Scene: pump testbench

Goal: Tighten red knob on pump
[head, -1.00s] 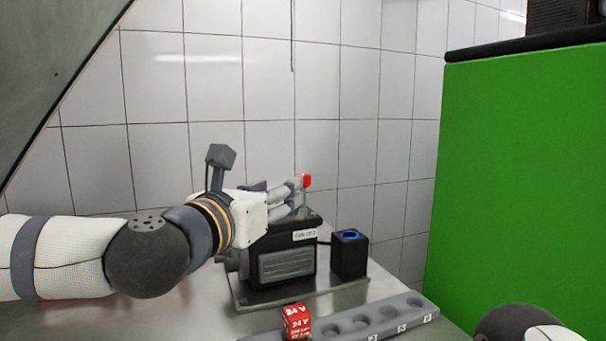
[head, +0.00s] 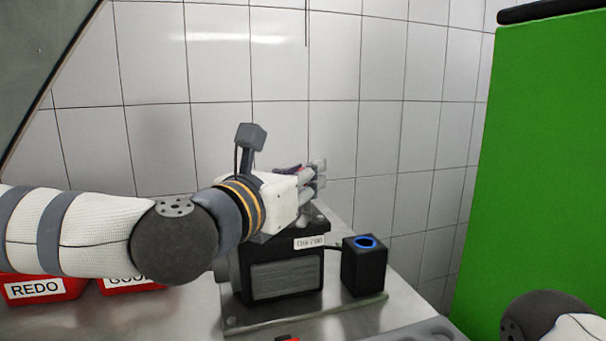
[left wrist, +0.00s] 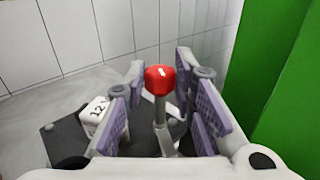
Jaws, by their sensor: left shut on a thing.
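The pump (head: 280,276) is a dark box with a ribbed side and a white label, standing on a base plate on the metal table. My left gripper (head: 316,178) is above the pump's top right end, reaching in from the left. In the left wrist view the red knob (left wrist: 160,79), on a grey stem, sits between the fingers of my left gripper (left wrist: 160,72), which are shut on it. In the head view the knob is hidden by the fingers. My right gripper is out of view; only part of my right arm shows at the bottom right.
A black box with a blue ring (head: 364,264) stands right of the pump, joined by a cable. Red bins, one marked REDO (head: 36,289), are at the left. A green panel (head: 535,165) stands right. A white piece marked 12 (left wrist: 97,112) is beside the knob's stem.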

